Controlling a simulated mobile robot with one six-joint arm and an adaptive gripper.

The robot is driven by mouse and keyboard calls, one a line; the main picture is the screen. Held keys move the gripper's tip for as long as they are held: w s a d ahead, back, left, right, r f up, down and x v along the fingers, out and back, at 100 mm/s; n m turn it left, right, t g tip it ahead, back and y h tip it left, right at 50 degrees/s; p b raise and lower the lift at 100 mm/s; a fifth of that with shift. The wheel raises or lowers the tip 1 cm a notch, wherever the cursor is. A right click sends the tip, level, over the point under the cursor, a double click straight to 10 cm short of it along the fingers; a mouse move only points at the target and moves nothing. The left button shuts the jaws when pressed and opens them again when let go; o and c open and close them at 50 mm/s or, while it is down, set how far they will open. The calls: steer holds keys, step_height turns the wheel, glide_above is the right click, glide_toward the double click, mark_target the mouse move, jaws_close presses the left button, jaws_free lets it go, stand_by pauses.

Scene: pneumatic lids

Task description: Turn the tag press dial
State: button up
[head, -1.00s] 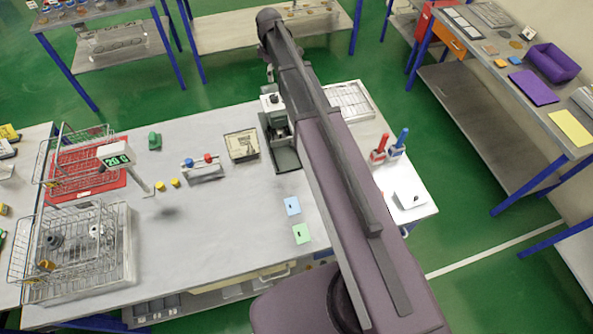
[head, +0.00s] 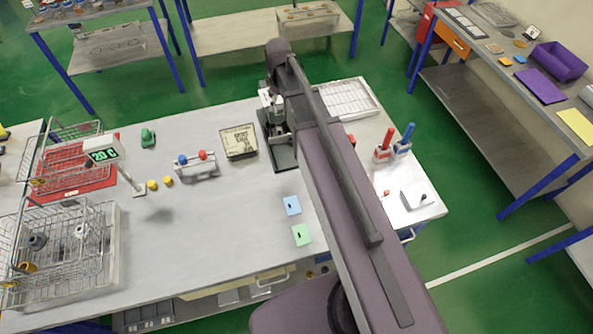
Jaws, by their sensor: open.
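The tag press (head: 277,142) stands upright near the back of the grey workbench, on a dark flat base, with a pale upper part. Its dial cannot be made out; my arm covers its right side. My gripper (head: 268,85) hangs from the wrist at the top of the press, small, dark and mostly hidden by my own arm. It is open. Whether its fingers are around the dial, touching it or just above it cannot be told.
A box with a printed lid (head: 239,141) sits left of the press, and a white slotted tray (head: 347,98) right of it. Blue (head: 292,205) and green (head: 302,235) tags lie in front. Red and blue hand tools (head: 393,146) stand at right. The bench's middle is clear.

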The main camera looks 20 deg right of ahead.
steer(key=s+f+m+b, duration=0.3)
steer(key=s+f+b, duration=0.2)
steer(key=s, duration=0.4)
steer(key=s+f+m+b, duration=0.4)
steer(key=s+f+b, duration=0.2)
steer(key=s, duration=0.2)
steer(key=shift+s+a+f+m, duration=0.15)
steer(key=shift+s+f+m, duration=0.15)
steer(key=shift+s, duration=0.05)
steer(key=shift+s, duration=0.1)
stand_by(0.4)
